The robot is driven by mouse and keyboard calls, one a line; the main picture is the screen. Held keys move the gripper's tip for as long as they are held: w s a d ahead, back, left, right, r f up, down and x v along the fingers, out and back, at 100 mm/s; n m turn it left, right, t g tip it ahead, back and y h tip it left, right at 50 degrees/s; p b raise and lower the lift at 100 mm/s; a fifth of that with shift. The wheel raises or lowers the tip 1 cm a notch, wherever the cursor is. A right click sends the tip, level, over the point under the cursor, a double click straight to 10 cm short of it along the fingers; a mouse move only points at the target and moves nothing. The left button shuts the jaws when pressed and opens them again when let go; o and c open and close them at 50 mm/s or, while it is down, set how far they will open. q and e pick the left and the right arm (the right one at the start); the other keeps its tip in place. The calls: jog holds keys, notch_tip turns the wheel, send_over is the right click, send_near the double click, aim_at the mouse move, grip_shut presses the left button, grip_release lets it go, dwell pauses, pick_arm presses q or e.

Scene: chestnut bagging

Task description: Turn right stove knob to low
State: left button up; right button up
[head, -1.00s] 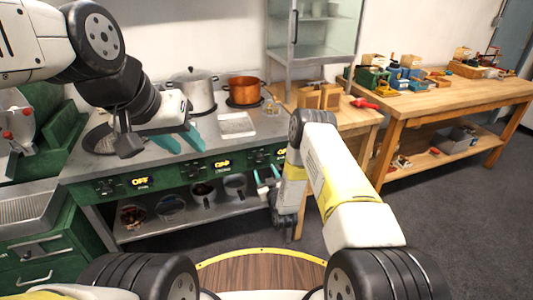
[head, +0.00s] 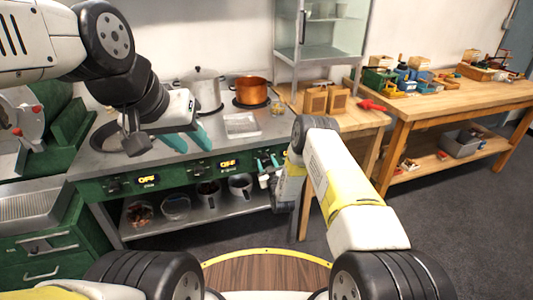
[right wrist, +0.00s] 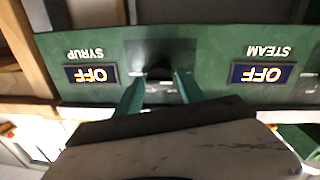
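The green stove front panel (head: 172,179) carries dark knobs and lit displays; two displays read OFF in the head view. The right end of the panel is hidden behind my right arm. In the right wrist view, a dark knob (right wrist: 160,73) sits between displays labelled SYRUP (right wrist: 91,74) and STEAM (right wrist: 262,74), both reading OFF and upside down. My right gripper (right wrist: 160,88) is at the panel, its teal fingers apart on either side of this knob; firm contact cannot be told. My left gripper (head: 188,138) is open and empty above the stove top.
A steel pot (head: 204,92) and a copper pot (head: 252,91) stand at the back of the stove. A white tray (head: 242,125) lies on the top. Several pots sit on the shelf below. A wooden workbench (head: 425,108) stands to the right.

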grip_shut()
jog(key=shift+m, duration=0.3)
jog(key=m, duration=0.5)
jog(key=shift+m, duration=0.3)
jog(key=m, duration=0.5)
jog(key=shift+g, duration=0.4)
jog(key=shift+a, duration=0.1)
jog(key=shift+o, duration=1.9)
grip_release()
